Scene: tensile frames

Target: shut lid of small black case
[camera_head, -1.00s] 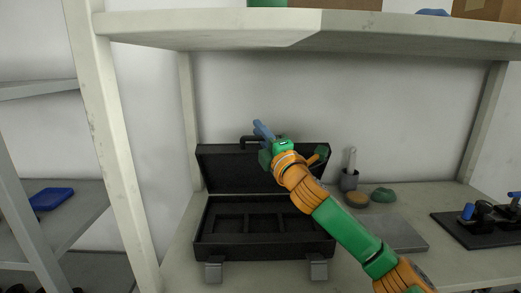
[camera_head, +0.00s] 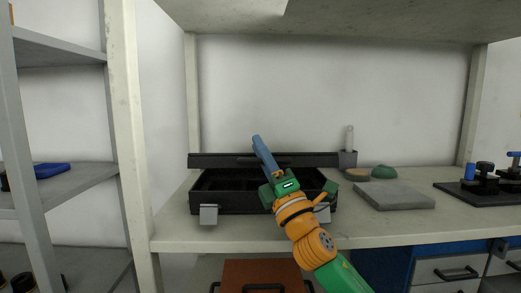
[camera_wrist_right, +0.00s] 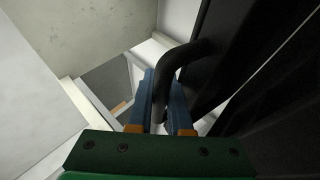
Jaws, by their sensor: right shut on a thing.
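The small black case (camera_head: 232,201) sits on the shelf, with its open tray and compartments facing up. Its lid (camera_head: 212,160) shows as a thin, nearly edge-on dark strip above the back of the tray, still apart from the front rim. My right gripper (camera_head: 259,144) reaches across the case, its blue fingers at the lid. In the right wrist view, the fingers (camera_wrist_right: 163,100) are shut on the black handle (camera_wrist_right: 181,58) of the lid. My right arm hides part of the case's front right. A grey latch (camera_head: 208,214) hangs at the front left. My left gripper is out of view.
Right of the case are a grey slab (camera_head: 394,196), a green lump (camera_head: 384,172), a brush-like tool in a dark holder (camera_head: 348,158) and a black device (camera_head: 485,192). A shelf post (camera_head: 125,130) stands left. The shelf above overhangs.

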